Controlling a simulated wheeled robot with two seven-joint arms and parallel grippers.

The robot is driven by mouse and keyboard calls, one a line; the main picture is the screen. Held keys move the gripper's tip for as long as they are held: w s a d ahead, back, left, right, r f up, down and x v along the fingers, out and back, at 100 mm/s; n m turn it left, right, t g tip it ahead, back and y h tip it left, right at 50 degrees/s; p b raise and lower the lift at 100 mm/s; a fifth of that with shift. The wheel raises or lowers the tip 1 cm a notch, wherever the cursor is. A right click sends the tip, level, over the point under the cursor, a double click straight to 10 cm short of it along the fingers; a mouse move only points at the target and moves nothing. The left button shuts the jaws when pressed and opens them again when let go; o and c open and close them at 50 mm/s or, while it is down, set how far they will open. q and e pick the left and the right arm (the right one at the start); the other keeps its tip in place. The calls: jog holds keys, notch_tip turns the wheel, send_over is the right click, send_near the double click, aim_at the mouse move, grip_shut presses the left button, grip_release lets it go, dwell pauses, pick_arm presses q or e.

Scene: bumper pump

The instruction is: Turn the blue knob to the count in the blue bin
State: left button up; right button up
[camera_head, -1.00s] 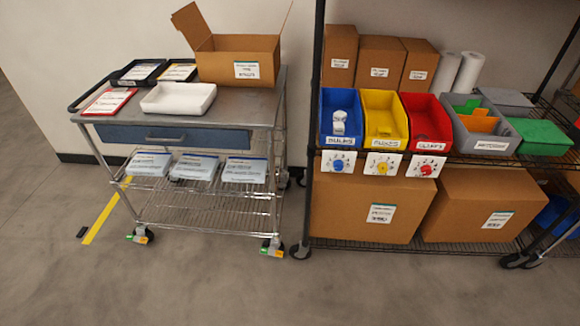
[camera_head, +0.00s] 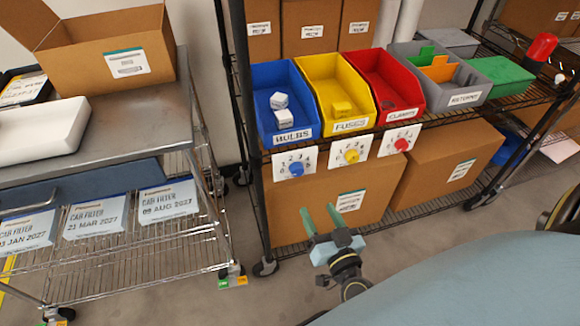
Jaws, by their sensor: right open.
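The blue knob (camera_head: 296,169) sits on a white numbered dial card below the blue bin, on the front of the rack's shelf. The blue bin (camera_head: 262,127), labelled BULBS, holds white boxes (camera_head: 282,109); two show. The small digits make the knob's exact setting hard to read. My right gripper (camera_head: 320,218) is open and empty, its green fingers pointing up, below and a little right of the blue knob and apart from it. Behind it is a large cardboard box. My left gripper is not in view.
A yellow knob (camera_head: 351,156) and a red knob (camera_head: 401,144) sit on cards to the right, below the yellow bin (camera_head: 322,69) and red bin (camera_head: 377,66). A steel cart (camera_head: 143,113) stands left. Open floor (camera_head: 420,240) lies before the rack.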

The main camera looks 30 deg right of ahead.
aim_at(299, 172)
jog(key=w, duration=0.3)
jog(key=w+d+b, duration=0.1)
jog(key=w, duration=0.3)
jog(key=w+d+b, duration=0.1)
jog(key=w, duration=0.3)
jog(key=shift+d, duration=0.1)
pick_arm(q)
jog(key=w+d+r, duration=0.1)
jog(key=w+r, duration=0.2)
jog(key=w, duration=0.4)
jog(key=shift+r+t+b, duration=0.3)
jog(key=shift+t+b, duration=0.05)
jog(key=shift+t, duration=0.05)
pick_arm(e)
jog(key=shift+w+d, duration=0.1)
jog(key=shift+w, duration=0.7)
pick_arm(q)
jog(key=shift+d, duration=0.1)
pick_arm(e)
jog(key=shift+r, duration=0.1)
jog(key=c, duration=1)
